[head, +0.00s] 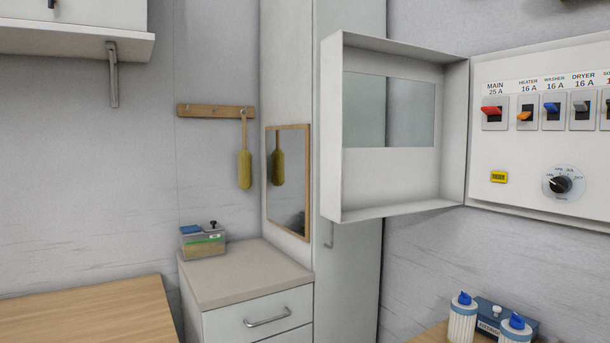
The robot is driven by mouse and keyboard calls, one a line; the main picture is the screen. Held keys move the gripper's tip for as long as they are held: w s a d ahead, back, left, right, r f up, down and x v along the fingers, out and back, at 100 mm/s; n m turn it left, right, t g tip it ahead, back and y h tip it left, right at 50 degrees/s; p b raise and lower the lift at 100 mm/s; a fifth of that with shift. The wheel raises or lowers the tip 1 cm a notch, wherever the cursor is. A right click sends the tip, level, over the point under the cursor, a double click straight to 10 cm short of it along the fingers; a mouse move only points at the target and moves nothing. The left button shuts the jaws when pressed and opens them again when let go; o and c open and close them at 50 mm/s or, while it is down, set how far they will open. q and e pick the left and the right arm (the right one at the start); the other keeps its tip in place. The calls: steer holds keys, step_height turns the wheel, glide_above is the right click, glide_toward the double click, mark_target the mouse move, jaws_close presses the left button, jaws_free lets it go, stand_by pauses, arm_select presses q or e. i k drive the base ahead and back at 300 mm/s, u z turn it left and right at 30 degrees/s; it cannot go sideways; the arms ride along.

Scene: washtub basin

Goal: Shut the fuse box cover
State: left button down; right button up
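The fuse box cover (390,187) stands open, swung out to the left of the fuse box (530,195). It is a white shallow frame with a clear window (388,112), and its hinge side meets the box's left edge. The box's panel shows several labelled switches, among them a red main switch (492,113), plus a black dial (562,184) and a small yellow label or button (499,177). The right part of the box is cut off by the frame edge. Neither of my grippers is in view.
A tall pale cabinet (345,275) stands behind the cover. Two white bottles with blue caps (462,318) and a blue box (492,316) sit on a wooden surface below the fuse box. A drawer unit (240,275) and wooden tabletop (90,315) are at left.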

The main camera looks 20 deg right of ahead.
mark_target(357, 184)
steer(key=z, duration=0.65)
steer(key=i, duration=0.8)
steer(key=z, duration=0.75)
